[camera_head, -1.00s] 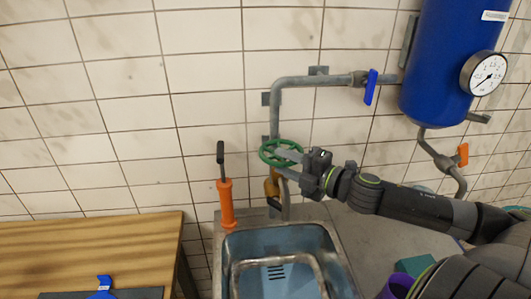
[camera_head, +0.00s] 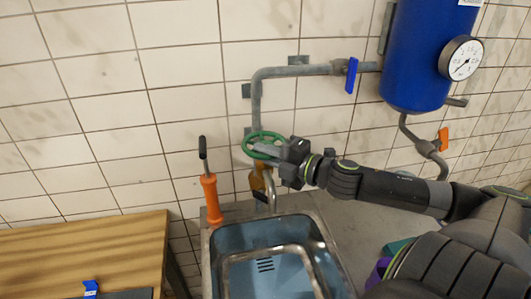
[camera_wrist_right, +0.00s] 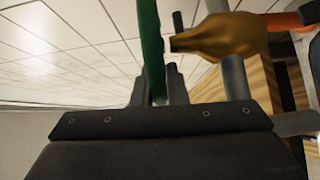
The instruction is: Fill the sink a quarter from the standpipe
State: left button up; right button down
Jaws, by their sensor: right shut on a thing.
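The green handwheel (camera_head: 252,137) sits on the grey standpipe (camera_head: 256,108) against the tiled wall, above a brass-coloured valve body (camera_head: 257,181). My right gripper (camera_head: 266,149) is shut on the rim of the wheel. In the right wrist view, the green rim (camera_wrist_right: 151,45) runs between the fingertips (camera_wrist_right: 159,88). The brass body (camera_wrist_right: 215,38) is beside it. The sink (camera_head: 218,262) is below, with its slotted drain visible. I cannot make out a water level or a stream. My left gripper is out of view.
A blue tank (camera_head: 425,55) with a gauge (camera_head: 461,58) hangs at the right. A blue lever (camera_head: 351,75) and an orange lever (camera_head: 443,139) sit on pipes. An orange-handled tool (camera_head: 211,199) stands left of the sink, near a wooden table (camera_head: 90,250).

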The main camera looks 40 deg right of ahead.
jog(key=shift+s+d+r+n+g+y+p, duration=0.15)
jog(key=shift+n+y+p, duration=0.15)
jog(key=shift+y+p, duration=0.2)
jog(key=shift+w+d+r+n+g+y+p, duration=0.15)
jog(key=shift+n+y+p, duration=0.15)
jog(key=shift+y+p, duration=0.15)
jog(key=shift+s+d+f+n+g+y+p, duration=0.1)
jog(key=shift+s+f+n+g+y+p, duration=0.1)
jog(key=shift+n+g+y+p, duration=0.35)
jog(key=shift+d+n+y, duration=0.1)
jog(key=shift+n+y, duration=0.35)
jog(key=shift+y, duration=0.15)
jog(key=shift+d+f+n+g+y+b, duration=0.15)
jog(key=shift+n+g+y+b, duration=0.35)
jog(key=shift+y+b, duration=0.1)
jog(key=shift+d+f+n+g+y+b, duration=0.15)
jog(key=shift+n+g+y+b, duration=0.35)
jog(key=shift+y+b, duration=0.1)
jog(key=shift+s+d+r+n+g+y+b, duration=0.1)
jog(key=shift+d+n+g+y+b, duration=0.1)
jog(key=shift+n+g+y+b, duration=0.7)
jog(key=shift+s+d+r+n+g+y+b, duration=0.15)
jog(key=shift+n+g+y+b, duration=0.4)
jog(key=shift+b, duration=0.6)
jog(key=shift+w, duration=0.1)
jog(key=c, duration=1.5)
grip_release()
